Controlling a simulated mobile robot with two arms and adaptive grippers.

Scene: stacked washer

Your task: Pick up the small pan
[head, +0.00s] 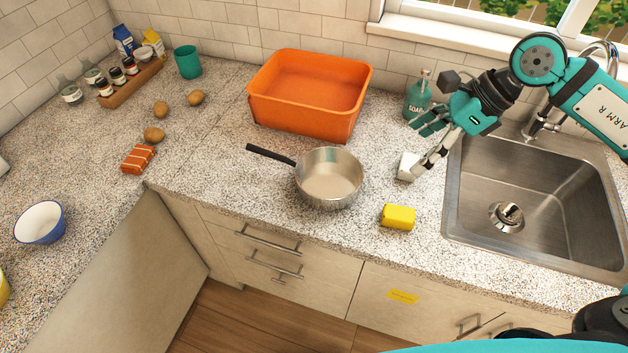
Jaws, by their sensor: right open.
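The small pan (329,178) is a silver metal saucepan with a black handle (270,154). It stands upright on the speckled counter, its handle pointing to the back left. It looks empty. My right gripper (420,150) is open, to the right of the pan and apart from it, near the left edge of the sink. Its lower finger overlaps a small white block (408,167) in the picture; I cannot tell whether they touch. My left gripper is not in view.
An orange bin (310,90) stands behind the pan. A yellow sponge-like block (398,217) lies at the front right. The sink (480,200), faucet (545,120) and soap bottle (418,98) are right. Potatoes (154,135) and a packet (138,159) lie left; counter between is clear.

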